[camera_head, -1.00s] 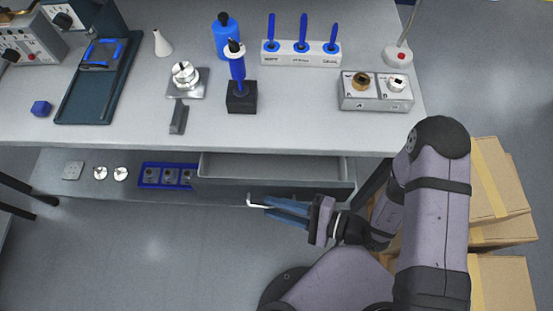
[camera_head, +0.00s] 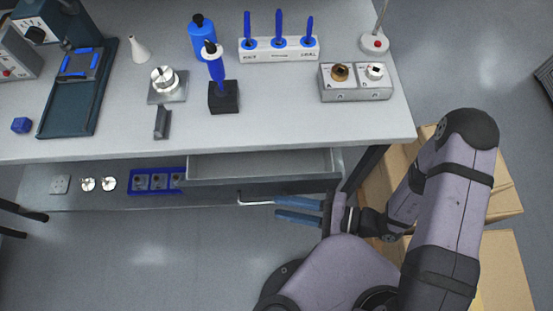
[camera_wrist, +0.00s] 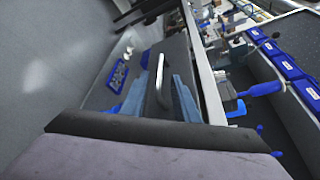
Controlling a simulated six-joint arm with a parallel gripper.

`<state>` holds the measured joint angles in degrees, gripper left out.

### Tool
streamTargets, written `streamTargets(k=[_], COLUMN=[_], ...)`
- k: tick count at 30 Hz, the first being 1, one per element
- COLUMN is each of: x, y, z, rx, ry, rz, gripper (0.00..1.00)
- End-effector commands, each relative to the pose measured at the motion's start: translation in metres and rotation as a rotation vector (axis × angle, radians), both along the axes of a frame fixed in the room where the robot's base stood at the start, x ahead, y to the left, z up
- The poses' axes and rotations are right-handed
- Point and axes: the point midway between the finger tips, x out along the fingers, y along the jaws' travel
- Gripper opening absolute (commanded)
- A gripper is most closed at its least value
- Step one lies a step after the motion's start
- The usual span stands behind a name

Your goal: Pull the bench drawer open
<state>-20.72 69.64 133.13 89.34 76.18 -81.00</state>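The grey bench drawer (camera_head: 262,184) is pulled partly out from under the bench top, and its empty-looking inside shows in the head view. Its pale bar handle (camera_head: 256,203) sticks out at the front. My gripper (camera_head: 276,207) is at the right end of the handle, with its two blue fingers apart. In the wrist view the handle (camera_wrist: 159,80) shows between the spread fingers of my gripper (camera_wrist: 160,92), with visible room beside it. Whether a finger touches the handle cannot be told.
The bench top (camera_head: 290,120) carries a tool rack (camera_head: 280,49), a blue bottle (camera_head: 202,38) and a socket block (camera_head: 355,82). A lower shelf holds a blue tray (camera_head: 156,181). Cardboard boxes (camera_head: 508,270) stand at the right. Floor left of the handle is clear.

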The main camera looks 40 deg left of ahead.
Motion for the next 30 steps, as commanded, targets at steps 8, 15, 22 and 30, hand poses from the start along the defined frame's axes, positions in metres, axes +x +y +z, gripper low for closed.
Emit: streamTargets(k=[8,15,22,30], x=[0.008,0.008,0.007,0.004], y=[-0.015,-0.017,-0.014,-0.003], z=[0.004,0.004,0.003,-0.001], rx=[-0.001,0.0,-0.001,0.0], ry=[-0.001,-0.001,0.0,-0.001], rz=[-0.002,0.001,0.003,0.001], gripper=[0.28,0.28,0.17,0.17])
